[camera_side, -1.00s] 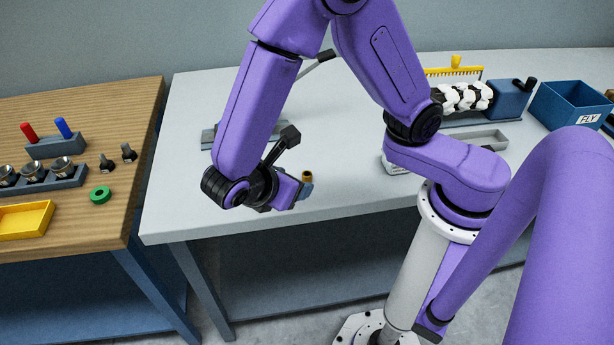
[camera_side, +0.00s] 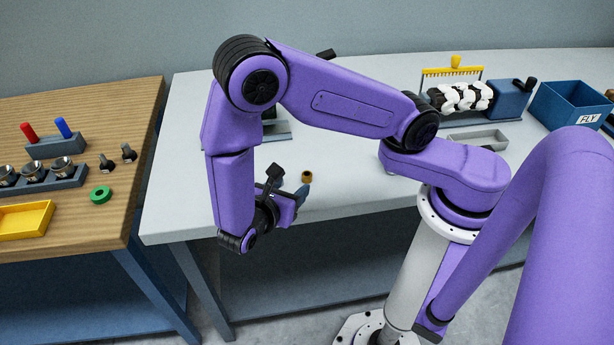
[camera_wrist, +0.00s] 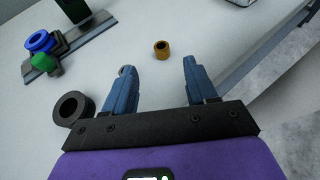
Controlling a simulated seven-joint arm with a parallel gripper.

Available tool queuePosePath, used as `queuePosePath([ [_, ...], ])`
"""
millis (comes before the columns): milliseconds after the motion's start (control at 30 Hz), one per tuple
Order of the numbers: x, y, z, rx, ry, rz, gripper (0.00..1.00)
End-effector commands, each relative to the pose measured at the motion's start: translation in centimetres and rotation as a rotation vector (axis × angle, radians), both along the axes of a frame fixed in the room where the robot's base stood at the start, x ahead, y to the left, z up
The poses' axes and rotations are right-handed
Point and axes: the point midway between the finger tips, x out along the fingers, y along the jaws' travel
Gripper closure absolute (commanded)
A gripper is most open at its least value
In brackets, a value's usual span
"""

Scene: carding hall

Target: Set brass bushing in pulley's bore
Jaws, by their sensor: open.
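The brass bushing (camera_side: 306,177) is a small gold ring standing on the grey bench near its front edge. In the wrist view the bushing (camera_wrist: 162,49) lies beyond my fingertips, between their lines. My gripper (camera_wrist: 157,70) is open, its two blue fingers apart with nothing between them. In the side view my gripper (camera_side: 300,193) is low, just in front of the bushing, apart from it as seen from the wrist. A dark round piece with a hole (camera_wrist: 73,108) lies left of my fingers; it may be the pulley, but I cannot tell. My arm hides it in the side view.
A grey rail with blue and green pieces (camera_wrist: 41,45) lies to the left in the wrist view. A yellow comb (camera_side: 453,71), a grey tray (camera_side: 480,140) and a blue FLY bin (camera_side: 570,105) stand at the right. A wooden bench (camera_side: 130,185) adjoins at left.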

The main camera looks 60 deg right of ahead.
Motion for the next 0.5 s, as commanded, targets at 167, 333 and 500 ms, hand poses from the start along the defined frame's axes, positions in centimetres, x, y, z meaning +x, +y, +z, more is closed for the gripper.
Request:
queuePosePath([
  [167, 0.5, -2.5, -1.0, -0.001, 0.002, 0.000, 0.43],
  [333, 0.6, -3.3, -1.4, 0.001, 0.000, 0.000, 0.43],
  [500, 0.8, -4.9, -2.2, -0.001, 0.002, -0.002, 0.43],
])
